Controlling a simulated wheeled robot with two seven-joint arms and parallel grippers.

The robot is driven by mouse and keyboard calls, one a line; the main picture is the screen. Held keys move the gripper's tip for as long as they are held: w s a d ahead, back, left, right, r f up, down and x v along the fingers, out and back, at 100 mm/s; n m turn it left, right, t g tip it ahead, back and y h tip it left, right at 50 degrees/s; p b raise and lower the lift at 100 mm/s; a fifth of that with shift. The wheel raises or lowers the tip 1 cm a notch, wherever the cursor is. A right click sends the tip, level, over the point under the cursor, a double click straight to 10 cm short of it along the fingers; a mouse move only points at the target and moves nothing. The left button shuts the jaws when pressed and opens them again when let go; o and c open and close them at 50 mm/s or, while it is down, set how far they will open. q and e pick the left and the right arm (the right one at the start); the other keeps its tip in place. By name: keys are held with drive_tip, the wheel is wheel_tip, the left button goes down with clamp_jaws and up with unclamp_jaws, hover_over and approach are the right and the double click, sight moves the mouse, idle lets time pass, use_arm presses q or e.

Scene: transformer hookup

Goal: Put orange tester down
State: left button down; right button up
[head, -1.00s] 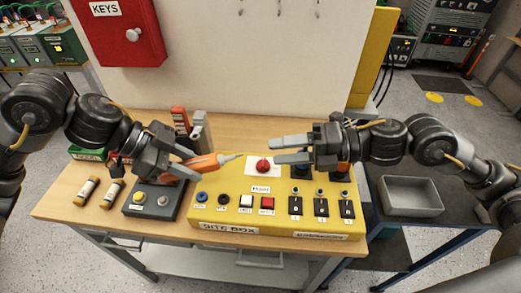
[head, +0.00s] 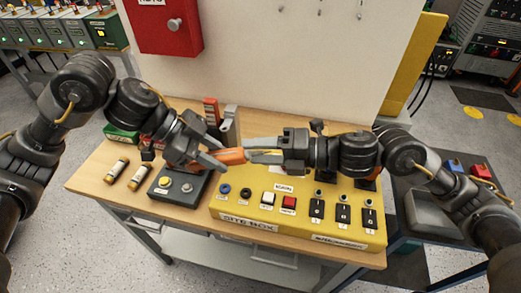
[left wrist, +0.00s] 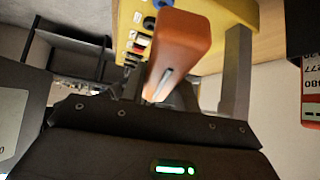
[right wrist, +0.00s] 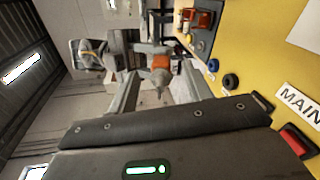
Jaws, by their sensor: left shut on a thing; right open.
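My left gripper (head: 218,160) is shut on the orange tester (head: 232,156) and holds it above the left end of the yellow site box (head: 300,226). The tester's orange body also fills the middle of the left wrist view (left wrist: 178,45). Its tip points right, toward my right gripper (head: 264,150). My right gripper is open, with its fingers on either side of the tester's tip; in the right wrist view the tip (right wrist: 160,78) shows between the fingers, with a gap on each side. The red mushroom button seen earlier is hidden behind my right gripper.
A grey button box (head: 180,187) and two fuse-like cylinders (head: 117,169) stand left of the site box. A grey holder (head: 230,122) and a red device (head: 211,110) are behind. A grey tray (head: 433,214) is on the right side table. The wooden table's front left (head: 98,188) is bare.

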drive_tip(key=shift+c, duration=0.4)
drive_tip(key=c, duration=1)
use_arm(q)
drive_tip(key=c, duration=1)
unclamp_jaws()
use_arm(e)
clamp_jaws()
use_arm(q)
drive_tip(key=shift+o, duration=0.2)
